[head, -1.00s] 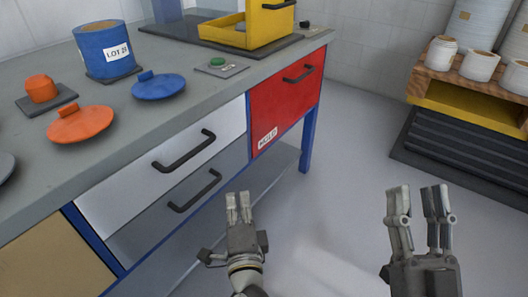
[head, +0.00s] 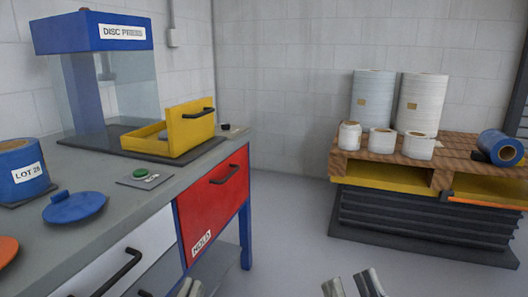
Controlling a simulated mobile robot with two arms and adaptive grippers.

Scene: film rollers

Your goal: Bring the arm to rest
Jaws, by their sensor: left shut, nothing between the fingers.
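My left gripper (head: 188,288) shows only as two fingertips at the bottom edge of the head view, in front of the bench. The tips are close together, with nothing seen between them. My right gripper (head: 351,284) also shows only by its fingertips at the bottom edge, over bare floor. Its fingers stand apart and hold nothing that I can see. The rest of both grippers and arms is out of view.
The grey bench (head: 150,208) has a red HOLD drawer (head: 212,205), a white drawer (head: 128,262), a blue LOT container (head: 20,170) and a disc press (head: 95,32) with a yellow tray (head: 190,127). Film rolls (head: 420,100) stand on a pallet (head: 455,160). Floor between is clear.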

